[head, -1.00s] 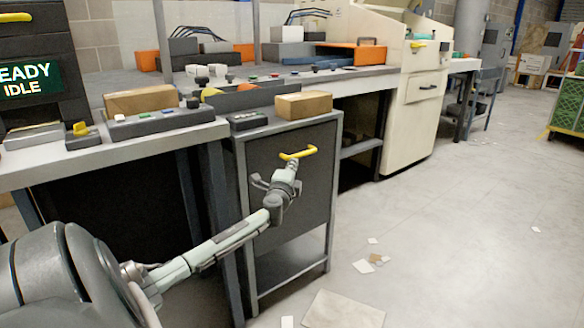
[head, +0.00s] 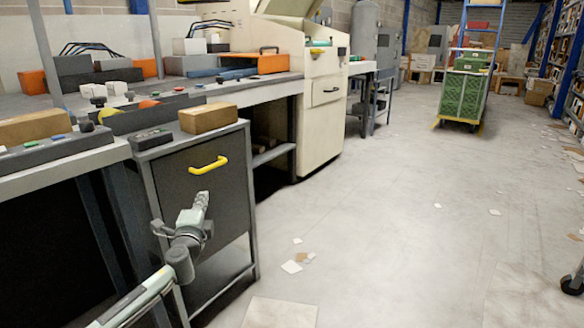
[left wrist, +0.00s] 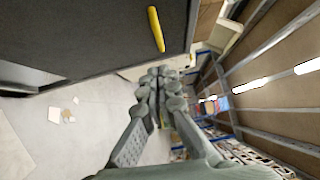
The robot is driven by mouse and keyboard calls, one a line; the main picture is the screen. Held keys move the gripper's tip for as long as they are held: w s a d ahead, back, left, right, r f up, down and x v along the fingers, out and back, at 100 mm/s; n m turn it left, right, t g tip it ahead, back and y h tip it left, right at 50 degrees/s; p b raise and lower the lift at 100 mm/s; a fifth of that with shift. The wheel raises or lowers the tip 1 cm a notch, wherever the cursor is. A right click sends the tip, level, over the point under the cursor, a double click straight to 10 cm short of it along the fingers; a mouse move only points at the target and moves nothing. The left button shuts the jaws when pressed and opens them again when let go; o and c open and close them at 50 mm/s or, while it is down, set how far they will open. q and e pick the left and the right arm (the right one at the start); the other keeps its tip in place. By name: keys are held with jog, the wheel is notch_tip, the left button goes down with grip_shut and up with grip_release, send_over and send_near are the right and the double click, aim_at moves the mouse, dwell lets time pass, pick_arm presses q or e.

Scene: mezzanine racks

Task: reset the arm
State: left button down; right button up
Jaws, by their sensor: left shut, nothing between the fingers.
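My left gripper (head: 202,200) is shut and empty in the head view. It is in front of a dark grey cabinet (head: 215,205), a little below its yellow handle (head: 208,165), and apart from the handle. In the left wrist view the closed fingers of my left gripper (left wrist: 158,74) point away from me. The yellow handle (left wrist: 156,29) shows above them on the dark cabinet front (left wrist: 90,40). The cabinet front looks closed. My right gripper is not in view.
A cardboard box (head: 208,118) and a small dark control box (head: 151,139) sit on the cabinet top. A workbench (head: 70,160) stands at left, a cream machine (head: 325,100) behind. A green cart (head: 464,92) is far right. The floor (head: 400,230) is mostly clear, with scattered paper.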

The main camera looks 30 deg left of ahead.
pick_arm(q)
jog(key=s+d+f+n+g+h+p, duration=0.2)
jog(key=s+d+f+n+g, duration=0.1)
jog(key=s+d+f, duration=0.5)
jog(key=s+d+f+n+g+h+p, duration=0.2)
jog(key=s+d+f+n+g, duration=0.25)
jog(key=f, duration=0.55)
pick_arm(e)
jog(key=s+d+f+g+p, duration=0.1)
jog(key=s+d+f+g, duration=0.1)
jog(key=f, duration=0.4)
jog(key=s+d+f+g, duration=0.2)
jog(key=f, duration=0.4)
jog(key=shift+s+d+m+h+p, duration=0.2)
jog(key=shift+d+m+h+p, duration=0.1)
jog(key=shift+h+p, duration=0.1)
pick_arm(q)
jog(key=s+d+f+n+g+h, duration=0.1)
jog(key=s+d+f, duration=0.3)
jog(key=d, duration=0.6)
jog(key=s+d+f+n+g+h, duration=0.1)
jog(key=s+d+f+g+h, duration=0.2)
jog(key=s+d, duration=0.5)
jog(key=shift+s+d+f+h, duration=0.35)
jog(key=shift+d+h, duration=0.35)
jog(key=shift+d, duration=0.25)
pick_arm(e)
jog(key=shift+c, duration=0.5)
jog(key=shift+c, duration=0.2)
